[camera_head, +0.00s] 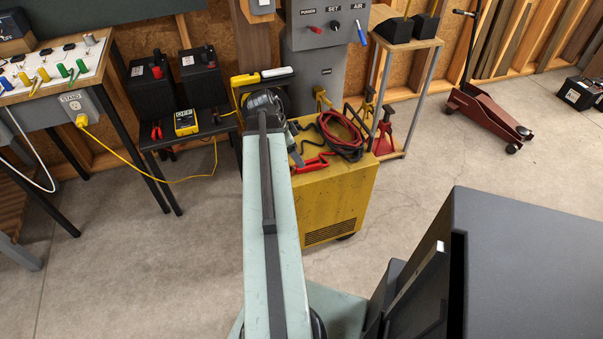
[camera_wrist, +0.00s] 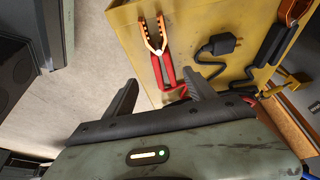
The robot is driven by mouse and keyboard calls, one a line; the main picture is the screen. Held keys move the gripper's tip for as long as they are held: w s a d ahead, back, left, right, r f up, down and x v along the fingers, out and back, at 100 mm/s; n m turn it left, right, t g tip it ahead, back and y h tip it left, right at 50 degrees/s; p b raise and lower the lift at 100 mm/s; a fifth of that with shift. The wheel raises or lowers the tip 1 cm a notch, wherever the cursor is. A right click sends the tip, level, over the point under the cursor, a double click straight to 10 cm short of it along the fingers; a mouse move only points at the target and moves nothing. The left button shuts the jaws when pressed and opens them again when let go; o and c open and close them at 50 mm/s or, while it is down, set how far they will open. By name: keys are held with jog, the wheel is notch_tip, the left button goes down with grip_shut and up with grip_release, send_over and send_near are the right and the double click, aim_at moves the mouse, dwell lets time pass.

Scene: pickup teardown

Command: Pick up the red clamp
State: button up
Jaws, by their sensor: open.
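The red clamp (camera_wrist: 165,68) lies on the yellow cart top (camera_wrist: 205,45), its orange toothed jaws pointing up in the wrist view. Its red handles point toward my gripper (camera_wrist: 159,77), which is open and empty. The two dark fingers stand apart on either side of the handles' line, seemingly above the cart; whether they touch anything cannot be told. In the head view red handles (camera_head: 311,163) show at the cart's left front edge, just right of my arm. There my gripper (camera_head: 264,100) is mostly hidden behind my own arm.
On the cart lie a black plug (camera_wrist: 217,48), a black clamp (camera_wrist: 275,43) and coiled red and black cables (camera_head: 342,135). Left stands a black side table (camera_head: 190,135) with black boxes and a yellow meter (camera_head: 185,122). Floor in front of the cart is clear.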

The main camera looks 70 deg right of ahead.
jog(key=b+x, duration=0.1)
jog(key=x, duration=0.1)
jog(key=b+x, duration=0.4)
jog(key=shift+w+d+f, duration=0.15)
jog(key=shift+w+f, duration=0.05)
jog(key=shift+f, duration=0.15)
jog(key=shift+r, duration=0.2)
grip_shut()
jog(key=shift+r, duration=0.1)
